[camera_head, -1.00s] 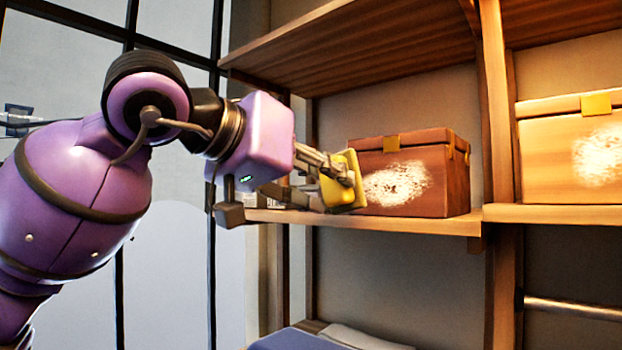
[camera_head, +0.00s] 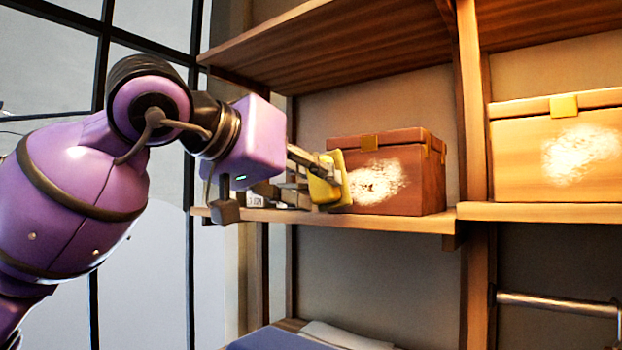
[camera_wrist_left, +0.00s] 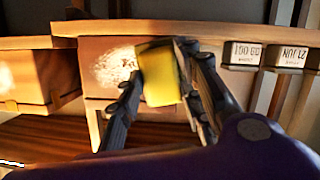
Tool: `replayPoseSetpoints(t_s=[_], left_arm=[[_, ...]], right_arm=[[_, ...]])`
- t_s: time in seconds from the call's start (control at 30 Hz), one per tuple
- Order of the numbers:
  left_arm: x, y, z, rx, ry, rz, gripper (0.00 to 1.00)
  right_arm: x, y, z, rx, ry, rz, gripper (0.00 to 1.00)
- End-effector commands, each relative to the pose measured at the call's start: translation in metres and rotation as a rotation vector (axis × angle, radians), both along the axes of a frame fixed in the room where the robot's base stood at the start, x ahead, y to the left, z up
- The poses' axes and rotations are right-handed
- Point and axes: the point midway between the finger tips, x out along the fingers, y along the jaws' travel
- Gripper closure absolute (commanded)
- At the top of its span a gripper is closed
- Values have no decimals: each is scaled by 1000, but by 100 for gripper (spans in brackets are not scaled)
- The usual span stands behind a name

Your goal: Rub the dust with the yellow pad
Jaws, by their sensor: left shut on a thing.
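My left gripper (camera_head: 315,178) is shut on the yellow pad (camera_head: 326,181), which also shows between the fingers in the left wrist view (camera_wrist_left: 160,75). The pad is held upright in front of the left part of a reddish-brown box (camera_head: 415,190) on the shelf. A white dust patch (camera_head: 376,182) is on the box's front, just right of the pad. The pad overlaps the patch's left edge in the head view; whether it touches the box I cannot tell. A second dust patch (camera_head: 580,153) is on a lighter wooden box (camera_head: 515,160) to the right. My right gripper is not in view.
The boxes stand on a wooden shelf (camera_head: 400,222), with another shelf board (camera_head: 340,55) above. A wooden post (camera_head: 470,100) stands between the boxes. Small labelled boxes (camera_wrist_left: 243,53) are beside the brown box. A metal rail (camera_head: 560,303) is at lower right.

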Motion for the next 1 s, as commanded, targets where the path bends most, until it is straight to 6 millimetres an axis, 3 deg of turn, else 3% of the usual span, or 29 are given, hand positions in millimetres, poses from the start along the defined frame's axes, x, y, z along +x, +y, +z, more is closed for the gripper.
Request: replayPoseSetpoints(t_s=[1.0], left_arm=[[15, -11, 0, -1, -1, -1, 87]], right_arm=[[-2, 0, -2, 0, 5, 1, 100]])
